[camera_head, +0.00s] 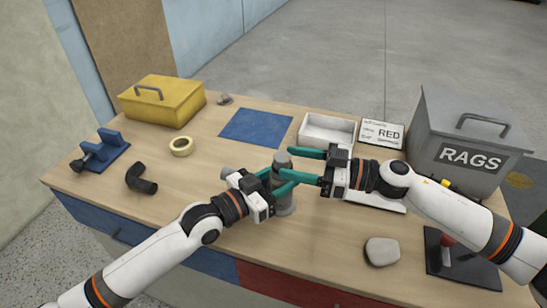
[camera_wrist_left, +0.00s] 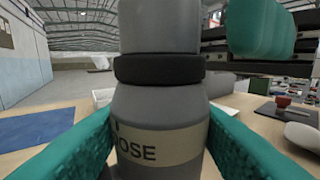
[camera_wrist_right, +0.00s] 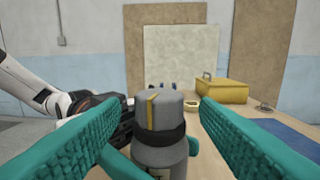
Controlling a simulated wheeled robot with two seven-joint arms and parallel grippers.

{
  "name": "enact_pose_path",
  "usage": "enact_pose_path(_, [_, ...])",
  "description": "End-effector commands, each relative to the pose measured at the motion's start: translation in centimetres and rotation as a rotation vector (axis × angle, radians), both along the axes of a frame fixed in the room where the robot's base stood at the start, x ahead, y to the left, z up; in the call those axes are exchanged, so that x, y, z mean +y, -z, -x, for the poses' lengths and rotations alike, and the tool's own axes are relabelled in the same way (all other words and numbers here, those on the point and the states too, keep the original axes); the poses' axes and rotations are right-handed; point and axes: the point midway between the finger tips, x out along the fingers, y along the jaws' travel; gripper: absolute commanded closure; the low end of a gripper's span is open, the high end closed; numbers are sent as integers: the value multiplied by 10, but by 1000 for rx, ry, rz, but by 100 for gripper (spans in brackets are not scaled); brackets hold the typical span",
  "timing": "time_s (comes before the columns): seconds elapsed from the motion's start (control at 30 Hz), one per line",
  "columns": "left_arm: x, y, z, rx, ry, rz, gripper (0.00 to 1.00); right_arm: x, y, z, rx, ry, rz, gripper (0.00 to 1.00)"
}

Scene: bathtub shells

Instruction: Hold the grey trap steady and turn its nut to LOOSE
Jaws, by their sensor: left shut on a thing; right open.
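The grey trap (camera_head: 286,207) stands upright near the table's middle front. In the left wrist view its body (camera_wrist_left: 160,108) carries a pale band ending in "OSE", its first letters cut off, below a black ring (camera_wrist_left: 158,68). Above the ring is the grey nut (camera_wrist_right: 160,107), with a yellow stripe in the right wrist view. My left gripper (camera_head: 278,183) is shut on the trap's body, one finger on each side. My right gripper (camera_head: 288,164) is open at nut height, its fingers on either side of the nut with gaps showing.
A yellow toolbox (camera_head: 163,103), tape roll (camera_head: 181,147), black elbow pipe (camera_head: 141,180) and blue holder (camera_head: 106,152) lie left. A blue mat (camera_head: 256,127), white tray (camera_head: 327,131) and grey RAGS bin (camera_head: 465,140) stand behind. A pale stone (camera_head: 382,251) lies front right.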

Motion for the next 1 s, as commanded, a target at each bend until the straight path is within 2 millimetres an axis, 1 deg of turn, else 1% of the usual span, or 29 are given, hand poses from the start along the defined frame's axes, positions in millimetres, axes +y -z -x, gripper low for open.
enact_pose_path(0.03, [0,0,0,0,-1,0,81,11,-1,-2,-2,-4,-1,44])
enact_pose_path(0.1, [0,0,0,0,-1,0,81,22,-1,-5,-2,-3,0,44])
enact_pose_path(0.2, [0,0,0,0,-1,-1,81,36,0,-9,-2,-2,0,44])
enact_pose_path(0.3, [0,0,0,0,-1,-1,81,44,0,-11,-3,-1,1,44])
enact_pose_path(0.43, [0,0,0,0,-1,-1,81,49,0,-12,-2,-1,1,44])
enact_pose_path(0.67, [0,0,0,0,-1,-1,81,49,0,-12,-2,-1,1,44])
enact_pose_path(0.7, [0,0,0,0,-1,-1,81,49,0,-12,-2,-1,1,48])
enact_pose_path(0.77, [0,0,0,0,-1,-1,81,49,0,-12,-3,-1,2,57])
enact_pose_path(0.93, [0,0,0,0,-1,-1,81,49,0,-12,-3,-1,2,85])
enact_pose_path(0.97, [0,0,0,0,-1,-1,81,49,0,-13,-3,-1,2,89])
enact_pose_path(1.0, [0,0,0,0,-1,-1,81,49,0,-13,-3,0,2,89])
